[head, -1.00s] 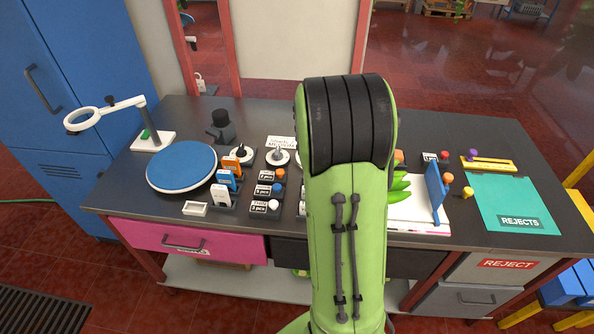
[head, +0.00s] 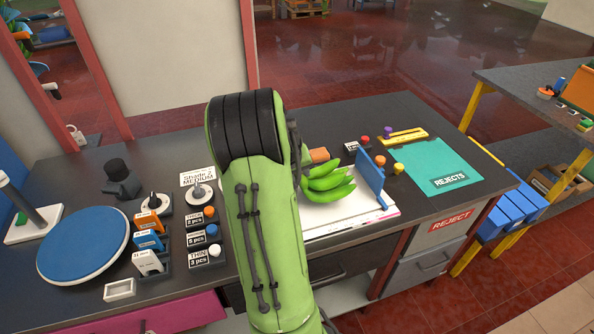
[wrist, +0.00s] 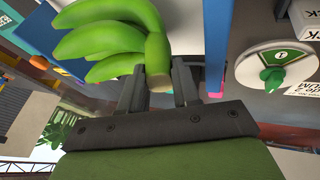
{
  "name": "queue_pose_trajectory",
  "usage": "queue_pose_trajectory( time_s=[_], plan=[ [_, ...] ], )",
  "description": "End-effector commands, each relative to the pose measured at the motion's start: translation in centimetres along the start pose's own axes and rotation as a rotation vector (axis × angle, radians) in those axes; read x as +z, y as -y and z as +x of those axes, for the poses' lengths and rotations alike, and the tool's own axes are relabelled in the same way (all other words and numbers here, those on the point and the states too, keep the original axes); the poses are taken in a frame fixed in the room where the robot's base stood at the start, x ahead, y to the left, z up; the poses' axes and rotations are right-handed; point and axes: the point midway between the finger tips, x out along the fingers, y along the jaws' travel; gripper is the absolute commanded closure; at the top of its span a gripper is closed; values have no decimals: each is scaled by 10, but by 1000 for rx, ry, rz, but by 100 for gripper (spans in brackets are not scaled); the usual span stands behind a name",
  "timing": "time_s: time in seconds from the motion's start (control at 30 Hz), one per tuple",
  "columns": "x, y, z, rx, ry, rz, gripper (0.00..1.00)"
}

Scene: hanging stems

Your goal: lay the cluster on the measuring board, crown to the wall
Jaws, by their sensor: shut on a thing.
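A cluster of green bananas (head: 325,184) shows just right of my arm in the head view, over the white measuring board (head: 345,217). An upright blue panel (head: 371,178) stands on the board, right of the banana tips. In the wrist view my gripper (wrist: 158,82) is shut on the crown end of the cluster (wrist: 105,42); the bananas extend up and left from it. A blue strip (wrist: 215,45) runs close beside the right finger; I cannot tell which part it is. My arm hides the gripper and crown in the head view. Whether the cluster touches the board is unclear.
A teal rejects mat (head: 432,168) and yellow bar (head: 403,136) lie to the right. Left of my arm are dials, labelled button blocks (head: 204,237) and a blue round plate (head: 83,245). A dial with a green knob (wrist: 272,77) shows in the wrist view.

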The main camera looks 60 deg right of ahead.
Motion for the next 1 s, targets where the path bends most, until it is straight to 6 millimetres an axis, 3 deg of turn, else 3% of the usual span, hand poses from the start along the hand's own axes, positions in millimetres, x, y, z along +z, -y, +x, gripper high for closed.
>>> queue_pose_trajectory(
  time_s=[0.13, 0.93, 0.97, 1.0],
  plan=[
    [6, 5, 14, 3, -3, 1, 100],
    [8, 7, 21, 2, -3, 1, 100],
    [8, 7, 20, 2, -3, 1, 66],
    [8, 7, 20, 2, -3, 1, 60]
  ],
)
